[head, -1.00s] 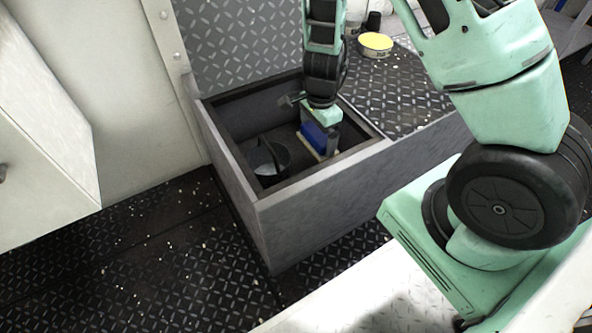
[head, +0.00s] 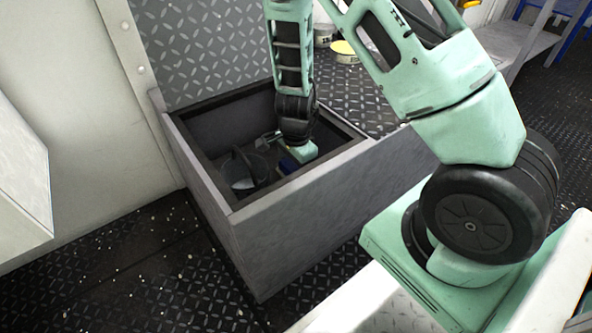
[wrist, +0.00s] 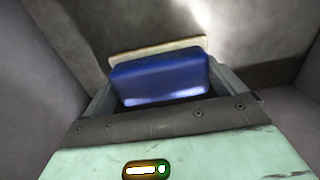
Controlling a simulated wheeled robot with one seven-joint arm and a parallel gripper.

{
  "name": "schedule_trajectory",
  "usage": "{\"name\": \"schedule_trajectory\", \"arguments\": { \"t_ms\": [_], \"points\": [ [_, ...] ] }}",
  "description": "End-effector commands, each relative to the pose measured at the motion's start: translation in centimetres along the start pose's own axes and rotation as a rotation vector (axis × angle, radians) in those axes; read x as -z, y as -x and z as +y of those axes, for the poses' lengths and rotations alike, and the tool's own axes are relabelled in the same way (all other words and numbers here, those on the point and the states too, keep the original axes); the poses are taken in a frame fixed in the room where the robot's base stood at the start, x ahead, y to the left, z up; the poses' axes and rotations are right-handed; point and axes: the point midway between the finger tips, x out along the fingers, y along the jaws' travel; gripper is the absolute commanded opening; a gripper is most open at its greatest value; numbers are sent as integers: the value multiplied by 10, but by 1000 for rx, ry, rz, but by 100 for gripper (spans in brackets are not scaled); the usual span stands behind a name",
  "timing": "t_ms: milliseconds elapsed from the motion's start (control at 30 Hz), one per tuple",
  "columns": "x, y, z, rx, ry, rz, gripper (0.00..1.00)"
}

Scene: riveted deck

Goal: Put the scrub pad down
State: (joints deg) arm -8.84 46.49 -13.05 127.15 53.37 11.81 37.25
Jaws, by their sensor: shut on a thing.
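The scrub pad is a blue block with a cream layer on its far side. It fills the middle of the wrist view (wrist: 160,78), held between the two fingers of my gripper (wrist: 165,88). In the head view my gripper (head: 297,154) is down inside an open grey box (head: 290,222), near its right side. Only a little of the blue pad (head: 289,165) shows there, and the box's front wall hides its lower part. I cannot tell whether the pad touches the box floor.
A dark bucket-like container (head: 238,172) stands in the left part of the box. The box walls are close around my gripper. A yellow-topped tin (head: 344,51) and another tin (head: 324,36) stand on the deck plate behind. A bench (head: 520,45) is at the back right.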

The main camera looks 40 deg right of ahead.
Motion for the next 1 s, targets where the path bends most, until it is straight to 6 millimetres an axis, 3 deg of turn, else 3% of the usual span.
{"name": "schedule_trajectory", "arguments": {
  "t_ms": [167,200,567,1000],
  "points": [
    [0,-4,0,0,0,0,74],
    [0,-3,0,0,0,0,100],
    [0,6,0,1,1,1,100],
    [0,87,0,1,2,0,100]
  ]
}}
